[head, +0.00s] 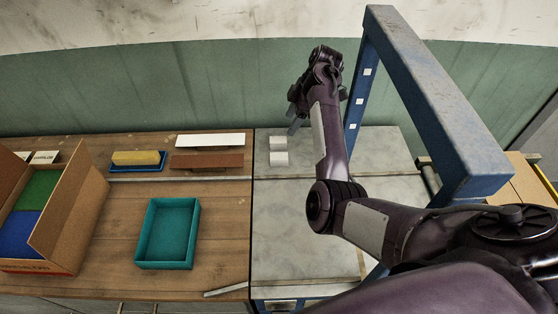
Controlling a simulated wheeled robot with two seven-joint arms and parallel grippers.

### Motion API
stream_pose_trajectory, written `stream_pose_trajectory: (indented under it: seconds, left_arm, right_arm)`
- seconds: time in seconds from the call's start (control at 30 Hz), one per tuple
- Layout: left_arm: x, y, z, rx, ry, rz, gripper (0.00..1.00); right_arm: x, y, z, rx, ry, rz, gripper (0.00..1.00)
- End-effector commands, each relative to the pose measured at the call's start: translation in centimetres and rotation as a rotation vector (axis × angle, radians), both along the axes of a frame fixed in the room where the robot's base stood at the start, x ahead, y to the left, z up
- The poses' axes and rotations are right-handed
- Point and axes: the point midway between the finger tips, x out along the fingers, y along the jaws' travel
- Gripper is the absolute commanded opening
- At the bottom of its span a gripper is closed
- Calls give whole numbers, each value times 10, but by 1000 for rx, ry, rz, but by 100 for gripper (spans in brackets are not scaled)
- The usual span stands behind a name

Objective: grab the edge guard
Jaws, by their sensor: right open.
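I cannot tell for certain which thing is the edge guard. A long white strip (210,140) and a long brown strip (207,161) lie parallel at the back of the wooden table, and a thin pale strip (226,290) lies slanted near its front right edge. My right gripper (295,122) is open and empty, over the back of the grey worktop, right of the long strips and behind two small white blocks (278,151). My left gripper is out of view.
A blue gantry frame (440,115) rises on the right, close to my right arm. A teal tray (140,232), a blue tray holding a yellow sponge-like block (135,158) and an open cardboard box (65,207) stand on the wooden table (105,225).

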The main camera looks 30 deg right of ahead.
Motion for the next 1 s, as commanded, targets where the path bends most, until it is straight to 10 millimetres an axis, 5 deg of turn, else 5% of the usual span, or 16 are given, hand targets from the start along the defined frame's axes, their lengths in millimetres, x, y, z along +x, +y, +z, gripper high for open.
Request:
stream_pose_trajectory:
  seconds: [0.27,0.7,1.0]
  left_arm:
    - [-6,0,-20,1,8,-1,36]
    - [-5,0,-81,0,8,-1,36]
    - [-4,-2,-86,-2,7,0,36]
  right_arm:
    - [0,0,-20,0,0,0,58]
    - [0,0,-81,0,0,0,58]
    - [2,5,-99,2,1,1,58]
